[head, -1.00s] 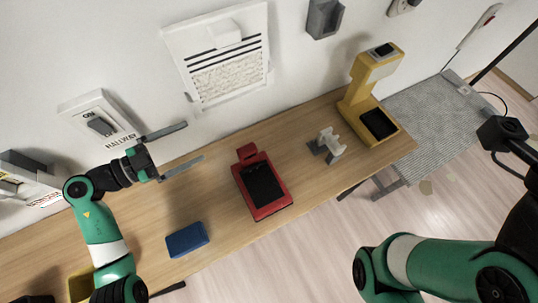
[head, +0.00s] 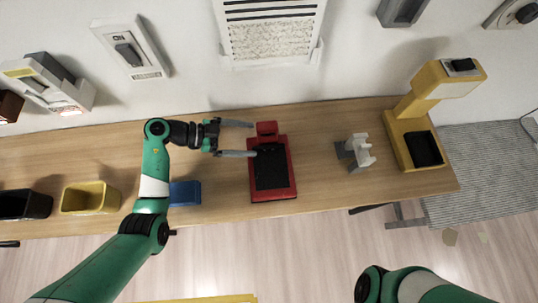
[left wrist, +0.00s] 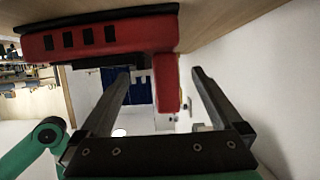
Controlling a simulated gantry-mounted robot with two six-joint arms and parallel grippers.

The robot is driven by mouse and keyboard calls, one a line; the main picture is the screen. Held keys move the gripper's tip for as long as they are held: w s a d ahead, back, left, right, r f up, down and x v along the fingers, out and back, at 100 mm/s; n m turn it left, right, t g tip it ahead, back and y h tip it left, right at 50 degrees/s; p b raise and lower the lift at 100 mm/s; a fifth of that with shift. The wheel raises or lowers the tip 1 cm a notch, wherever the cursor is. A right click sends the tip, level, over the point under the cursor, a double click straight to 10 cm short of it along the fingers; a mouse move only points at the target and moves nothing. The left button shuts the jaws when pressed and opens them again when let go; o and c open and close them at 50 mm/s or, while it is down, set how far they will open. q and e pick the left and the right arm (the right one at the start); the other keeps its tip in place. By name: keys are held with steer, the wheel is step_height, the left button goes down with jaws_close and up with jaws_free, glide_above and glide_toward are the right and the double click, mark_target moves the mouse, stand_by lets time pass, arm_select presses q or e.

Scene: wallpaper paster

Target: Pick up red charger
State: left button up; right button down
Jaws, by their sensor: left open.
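The red charger (head: 291,181) stands on the wooden table in the head view, a red frame with a black face and a red block at its back end. In the left wrist view the charger (left wrist: 100,37) fills the upper left, with its red block reaching between the two fingers. My left gripper (head: 250,139) is open at the charger's back left, its fingers on either side of the narrow part by the block. I cannot tell whether they touch it. In the left wrist view the gripper (left wrist: 160,82) is open too. My right gripper is out of view.
A blue box (head: 186,193), a yellow bin (head: 90,198) and a black bin (head: 25,205) stand left of the charger. A white holder (head: 359,150) and a yellow machine (head: 408,128) stand to the right. The wall with switches runs behind the table.

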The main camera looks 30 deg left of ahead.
mark_target(260, 139)
arm_select(q)
steer(key=b+x, duration=0.1)
steer(key=x, duration=0.3)
steer(key=shift+w+d+b, duration=0.15)
steer(key=shift+d+b, duration=0.15)
steer(key=shift+b, duration=0.05)
jaws_close()
steer(key=shift+r, duration=0.15)
